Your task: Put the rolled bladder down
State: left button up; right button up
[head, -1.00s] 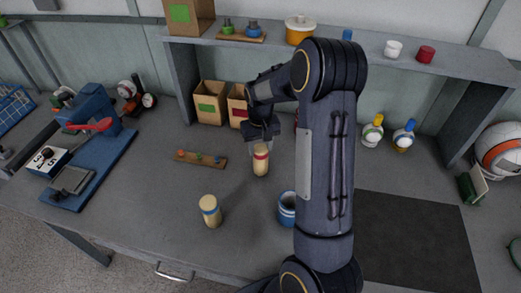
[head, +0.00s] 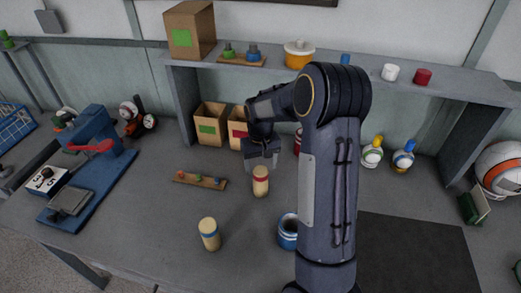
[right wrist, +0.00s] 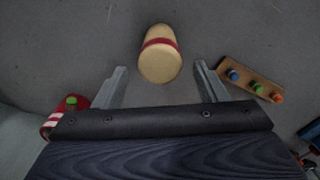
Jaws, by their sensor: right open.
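A rolled bladder with a red band (head: 261,181) stands upright on the grey table, just in front of my right gripper (head: 262,163). In the right wrist view the red-banded bladder (right wrist: 160,56) lies ahead of and between the two spread fingers, with clear gaps on both sides. My right gripper (right wrist: 160,88) is open and empty. A second rolled bladder with a blue band (head: 209,234) stands upright nearer the table's front. My left gripper is not in view.
A wooden strip with coloured pegs (head: 200,180) lies left of the red-banded bladder. A blue can (head: 288,233) stands to the front right. Cardboard boxes (head: 211,124) stand behind. A blue press (head: 92,165) is at the left.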

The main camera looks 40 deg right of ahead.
notch_tip(320, 180, up, 10)
jog(key=s+a+r+n+t+y, duration=0.1)
jog(key=s+a+r+t, duration=0.15)
jog(key=s+a, duration=0.3)
jog(key=s+a+r+t+y, duration=0.1)
jog(key=s+a+r, duration=0.25)
jog(key=s, duration=0.35)
jog(key=s+a+f+n+t+y, duration=0.1)
jog(key=s+a+f+t, duration=0.1)
jog(key=s+a, duration=0.7)
jog(key=shift+s+a+f+n+y, duration=0.3)
jog(key=shift+s+a+f+y, duration=0.1)
jog(key=shift+s+f, duration=0.45)
